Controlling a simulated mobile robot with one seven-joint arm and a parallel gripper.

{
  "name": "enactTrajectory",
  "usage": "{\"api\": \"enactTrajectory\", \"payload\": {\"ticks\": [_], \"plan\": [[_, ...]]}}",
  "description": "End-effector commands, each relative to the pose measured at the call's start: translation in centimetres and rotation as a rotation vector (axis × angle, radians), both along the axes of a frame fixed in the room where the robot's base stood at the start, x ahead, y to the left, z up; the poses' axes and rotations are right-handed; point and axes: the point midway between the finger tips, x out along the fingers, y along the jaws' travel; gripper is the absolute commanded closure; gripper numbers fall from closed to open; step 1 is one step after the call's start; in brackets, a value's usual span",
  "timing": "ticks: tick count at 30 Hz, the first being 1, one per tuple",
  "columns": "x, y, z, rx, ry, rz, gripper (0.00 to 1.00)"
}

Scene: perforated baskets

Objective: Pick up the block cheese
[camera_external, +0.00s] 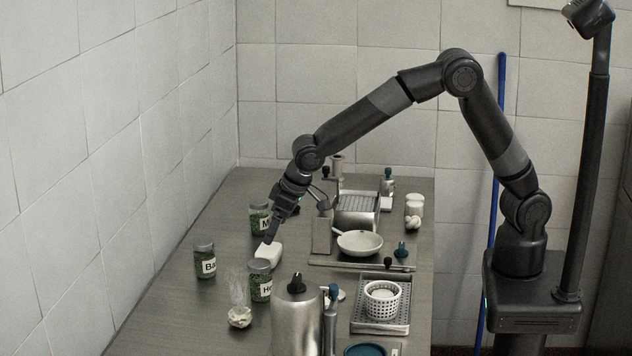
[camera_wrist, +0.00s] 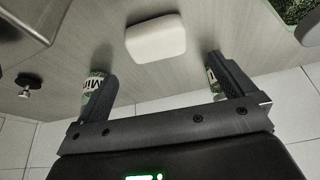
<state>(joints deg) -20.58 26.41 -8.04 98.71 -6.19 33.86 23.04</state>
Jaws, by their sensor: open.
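The block cheese is a pale, white block with rounded edges (camera_external: 268,253) lying on the grey counter among the jars. It also shows in the wrist view (camera_wrist: 156,38) at the upper middle, ahead of and between my two spread fingers. My gripper (camera_external: 270,238) is open and empty, just above and beside the block in the external view. In the wrist view its fingers (camera_wrist: 163,78) stand wide apart, with bare counter between them. I cannot tell whether a fingertip touches the block.
Green-filled jars stand close around: one behind (camera_external: 260,218), one at left (camera_external: 204,262), one in front (camera_external: 260,282). A metal canister (camera_external: 297,318), a white bowl (camera_external: 359,243), a grater (camera_external: 357,210) and a perforated basket (camera_external: 382,300) stand to the right. The tiled wall borders the counter's left.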

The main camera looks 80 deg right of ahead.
Motion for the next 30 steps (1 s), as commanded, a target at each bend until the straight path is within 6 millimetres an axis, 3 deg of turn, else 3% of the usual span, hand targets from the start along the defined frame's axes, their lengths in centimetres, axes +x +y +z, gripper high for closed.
{"api": "enactTrajectory", "payload": {"ticks": [3,11,21,28,30], "plan": [[0.7,-0.1,-1.8,-0.001,0.002,0.0,0.0],[1.3,-0.2,-3.4,0.0,0.001,0.0,0.0],[2.7,-0.6,-7.6,0.0,0.001,0.0,0.0],[2.8,-0.6,-7.8,0.001,-0.001,0.0,0.0],[2.8,-0.6,-7.8,0.001,0.0,0.0,0.04]]}}
